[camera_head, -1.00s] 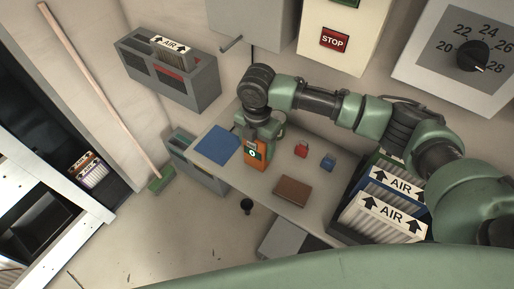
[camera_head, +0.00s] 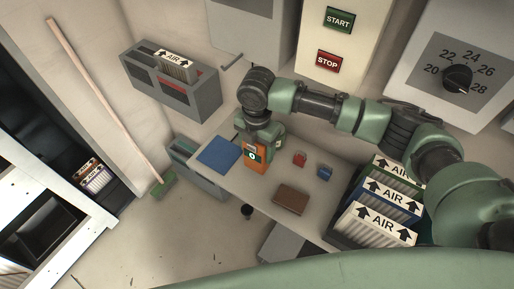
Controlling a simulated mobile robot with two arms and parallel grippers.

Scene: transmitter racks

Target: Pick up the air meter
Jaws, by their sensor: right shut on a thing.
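The air meter appears to be the orange handheld device (camera_head: 257,166) with a small dark and white face, on or just above the grey work table. My right gripper (camera_head: 252,146) comes down on its top from above and is shut on it. The fingers and the upper part of the device are partly hidden by my wrist. I cannot tell whether the device touches the table. My left gripper is not in view.
The table (camera_head: 238,180) also holds a blue pad (camera_head: 219,154), a red padlock (camera_head: 299,159), a blue padlock (camera_head: 324,172) and a brown book (camera_head: 291,197). Air filters (camera_head: 384,200) stand in a box at the right. A broom (camera_head: 110,105) leans at the left.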

